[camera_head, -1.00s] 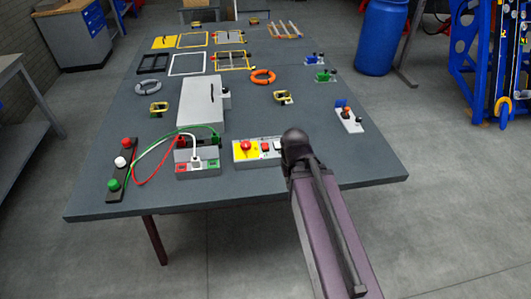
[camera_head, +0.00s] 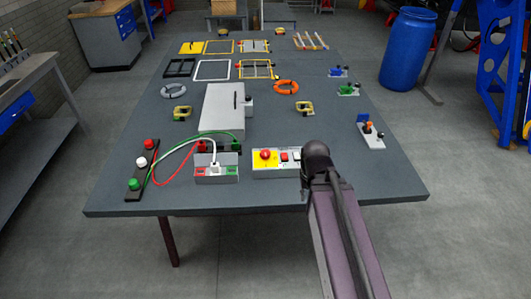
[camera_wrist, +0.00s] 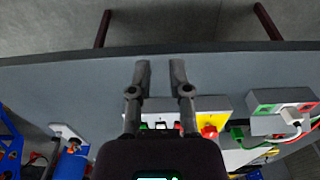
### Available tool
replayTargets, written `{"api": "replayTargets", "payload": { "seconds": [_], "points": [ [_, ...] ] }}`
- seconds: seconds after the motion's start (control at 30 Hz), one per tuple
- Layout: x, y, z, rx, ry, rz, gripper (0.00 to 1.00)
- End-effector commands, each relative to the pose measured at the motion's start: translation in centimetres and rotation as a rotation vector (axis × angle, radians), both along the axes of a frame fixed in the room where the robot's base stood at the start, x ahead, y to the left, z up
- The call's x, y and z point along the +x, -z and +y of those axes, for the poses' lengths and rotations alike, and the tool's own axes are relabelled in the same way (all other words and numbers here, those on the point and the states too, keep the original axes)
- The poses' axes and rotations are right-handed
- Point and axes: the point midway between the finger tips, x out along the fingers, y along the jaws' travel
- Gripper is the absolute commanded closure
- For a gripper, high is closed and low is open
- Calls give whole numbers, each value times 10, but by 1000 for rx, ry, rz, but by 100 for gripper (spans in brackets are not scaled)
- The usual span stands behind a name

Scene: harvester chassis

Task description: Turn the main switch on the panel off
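The panel (camera_head: 276,171) is a light grey box near the table's front edge. Its left part is a yellow plate (camera_head: 257,164) bearing a round red knob (camera_head: 265,154), which looks like the main switch. A red button and a pale button sit to the right of it. In the wrist view the red knob (camera_wrist: 209,131) shows right of my gripper (camera_wrist: 160,66). My gripper's fingers are apart with nothing between them. They point toward the table's front edge, and the panel's buttons show between them. In the head view my arm hides the panel's right end.
Left of the panel stands a grey socket box (camera_head: 216,174) with cables plugged in. A black strip (camera_head: 142,170) carries red, white and green lamps. A larger grey box (camera_head: 222,108) stands behind. A small device (camera_head: 370,134) lies at right. The table's front right is clear.

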Motion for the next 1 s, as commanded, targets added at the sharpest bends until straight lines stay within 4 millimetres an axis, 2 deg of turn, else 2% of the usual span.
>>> {"api": "replayTargets", "payload": {
  "seconds": [0.03, 0.17, 0.2, 0.37, 0.6, 0.7, 0.83, 1.0],
  "points": [
    [5, -2, 1, 0, 7, 0, 46],
    [26, -8, 6, 0, 52, 0, 8],
    [36, -11, 9, 0, 75, 0, 2],
    [89, -27, 26, 0, 207, 0, 2],
    [186, -55, 65, 1, 473, -1, 2],
    [221, -64, 83, 1, 578, -1, 2],
    [254, -73, 103, 1, 687, -1, 2],
    [274, -78, 116, 1, 766, -1, 2]
  ]
}}
